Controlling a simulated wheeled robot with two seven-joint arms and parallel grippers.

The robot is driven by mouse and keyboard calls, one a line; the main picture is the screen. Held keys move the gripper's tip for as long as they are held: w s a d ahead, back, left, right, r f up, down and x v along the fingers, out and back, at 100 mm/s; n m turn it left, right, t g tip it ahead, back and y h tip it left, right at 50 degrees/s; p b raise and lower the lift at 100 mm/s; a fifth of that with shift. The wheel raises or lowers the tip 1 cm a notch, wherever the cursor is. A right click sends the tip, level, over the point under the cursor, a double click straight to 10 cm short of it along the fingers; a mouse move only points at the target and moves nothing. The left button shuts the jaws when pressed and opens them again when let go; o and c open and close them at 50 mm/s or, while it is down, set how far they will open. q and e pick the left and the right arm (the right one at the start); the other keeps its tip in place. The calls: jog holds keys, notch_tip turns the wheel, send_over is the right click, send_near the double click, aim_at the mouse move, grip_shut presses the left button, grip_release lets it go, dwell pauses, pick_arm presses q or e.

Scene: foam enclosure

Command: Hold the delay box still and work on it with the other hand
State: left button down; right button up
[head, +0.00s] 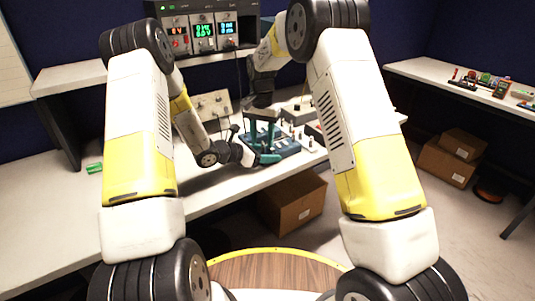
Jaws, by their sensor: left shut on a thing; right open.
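The delay box appears to be the teal box (286,147) on the white workbench, at the middle of the head view; it is small and partly covered by my grippers. My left gripper (262,154) reaches in from the left, low over the bench, and is shut on the box's near left side. My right gripper (262,114) hangs from above, fingers downward, over the box's left part. It is open; whether it touches the box cannot be told.
Instruments with lit displays (203,31) stand on a shelf behind. A pale panel box (211,105) stands behind my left wrist. A green item (94,168) lies on the clear left part of the bench. A cardboard box (292,203) sits below. Another bench (425,72) with small items is at right.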

pick_arm(q)
jog(key=shift+a, duration=0.1)
pick_arm(e)
notch_tip(320, 180, up, 14)
jog(key=shift+r, duration=0.2)
dwell(0.4)
pick_arm(q)
jog(key=shift+w, duration=0.1)
jog(key=shift+c, duration=2)
grip_release()
